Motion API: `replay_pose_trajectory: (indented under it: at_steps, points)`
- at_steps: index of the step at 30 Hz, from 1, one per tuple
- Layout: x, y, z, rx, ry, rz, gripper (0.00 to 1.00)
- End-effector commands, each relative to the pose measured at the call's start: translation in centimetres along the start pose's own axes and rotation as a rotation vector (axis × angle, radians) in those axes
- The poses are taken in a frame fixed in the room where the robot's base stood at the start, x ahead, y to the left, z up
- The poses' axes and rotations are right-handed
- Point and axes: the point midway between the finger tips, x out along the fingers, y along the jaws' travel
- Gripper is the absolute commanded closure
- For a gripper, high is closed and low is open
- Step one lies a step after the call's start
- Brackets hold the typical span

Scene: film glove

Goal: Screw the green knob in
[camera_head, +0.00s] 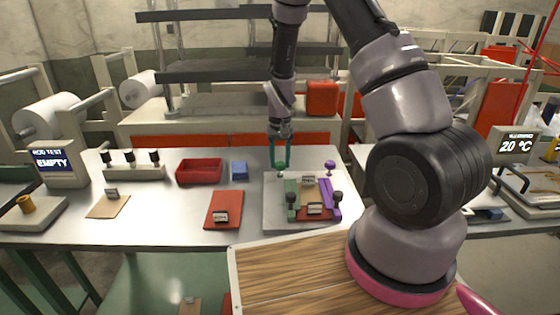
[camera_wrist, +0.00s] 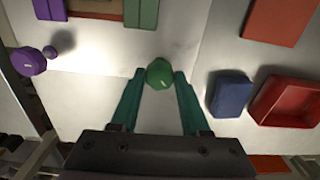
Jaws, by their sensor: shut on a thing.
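The green knob (camera_wrist: 159,73) is between the fingertips of my gripper (camera_wrist: 160,76) in the wrist view, with its round top showing. In the head view my gripper (camera_head: 280,166) points straight down over the back left part of a pale plate (camera_head: 273,219). The teal fingers are shut on the knob. Whether its thread sits in a hole is hidden. A green bar (camera_head: 291,195) and a purple bar (camera_head: 327,195) stand on the plate in front of my gripper. A purple knob (camera_head: 330,165) stands at the back right; it also shows in the wrist view (camera_wrist: 28,61).
A blue block (camera_head: 239,171) and a red tray (camera_head: 199,171) lie left of the plate. A red panel (camera_head: 223,208) lies nearer the front. A stand with dark knobs (camera_head: 133,171) and an "EMPTY" display (camera_head: 56,163) are farther left.

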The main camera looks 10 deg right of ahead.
Motion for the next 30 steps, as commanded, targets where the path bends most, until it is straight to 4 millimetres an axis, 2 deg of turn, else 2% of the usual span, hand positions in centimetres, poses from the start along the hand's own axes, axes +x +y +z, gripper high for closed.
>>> replay_pose_trajectory:
  at_steps: [18, 30]
  points:
    - [-0.08, -0.03, -0.06, 0.537, 0.001, -0.001, 1.00]
    - [-0.09, -0.03, -0.08, 0.701, 0.002, -0.002, 1.00]
